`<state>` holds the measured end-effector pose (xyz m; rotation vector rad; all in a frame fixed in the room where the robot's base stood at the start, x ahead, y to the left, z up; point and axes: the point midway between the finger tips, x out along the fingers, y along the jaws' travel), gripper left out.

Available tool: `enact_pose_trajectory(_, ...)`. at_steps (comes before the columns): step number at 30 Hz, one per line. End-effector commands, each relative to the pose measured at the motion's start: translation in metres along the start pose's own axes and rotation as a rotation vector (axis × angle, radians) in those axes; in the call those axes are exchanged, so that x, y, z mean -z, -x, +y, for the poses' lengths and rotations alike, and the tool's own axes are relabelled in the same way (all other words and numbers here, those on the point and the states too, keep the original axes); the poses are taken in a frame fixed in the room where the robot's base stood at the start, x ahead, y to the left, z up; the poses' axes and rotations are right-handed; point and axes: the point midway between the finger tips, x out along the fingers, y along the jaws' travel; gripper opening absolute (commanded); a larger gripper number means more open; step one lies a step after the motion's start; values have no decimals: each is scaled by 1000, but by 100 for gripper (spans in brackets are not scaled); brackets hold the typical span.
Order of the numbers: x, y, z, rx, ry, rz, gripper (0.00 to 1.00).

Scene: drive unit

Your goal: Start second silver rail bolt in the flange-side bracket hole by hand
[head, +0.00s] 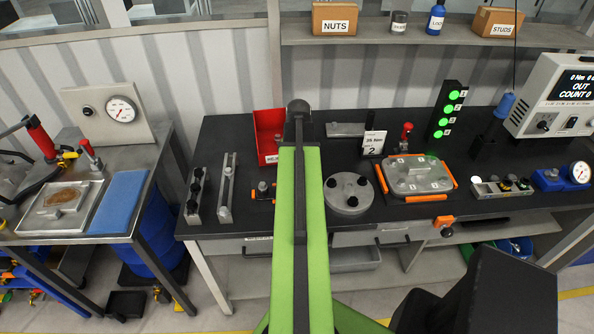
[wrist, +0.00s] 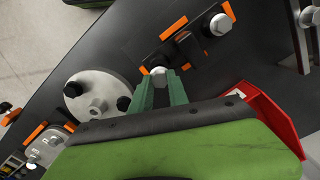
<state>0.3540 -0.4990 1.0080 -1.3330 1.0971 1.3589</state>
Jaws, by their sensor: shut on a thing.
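In the wrist view, my gripper (wrist: 160,82) has its two green fingers shut on a silver bolt (wrist: 158,71). The bolt head shows at the fingertips, over the flange-side end of the dark bracket (wrist: 182,47). The hole beneath is hidden, so I cannot tell whether the bolt is in it. Another silver bolt (wrist: 220,25) stands at the bracket's far end. The round grey flange (wrist: 84,82) lies to the left, apart from the fingers. In the head view, my green arm hides the gripper and part of the bracket; the far bolt (head: 262,186) shows beside it.
Orange clamps (wrist: 174,28) flank the bracket. A red bin (wrist: 268,118) stands close to the gripper's right, also seen in the head view (head: 268,130). Two grey rails (head: 227,190) lie left on the bench; the orange-clamped cover (head: 416,176) sits right of the flange (head: 349,205).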

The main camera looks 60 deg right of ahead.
Motion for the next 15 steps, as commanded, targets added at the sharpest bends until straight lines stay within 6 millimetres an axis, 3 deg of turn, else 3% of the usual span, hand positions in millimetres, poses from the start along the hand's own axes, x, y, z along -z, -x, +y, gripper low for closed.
enact_pose_trajectory(5, 0, -25, -1, 0, 2, 0, 0)
enact_pose_trajectory(15, 0, -27, -1, 0, -18, 0, 0)
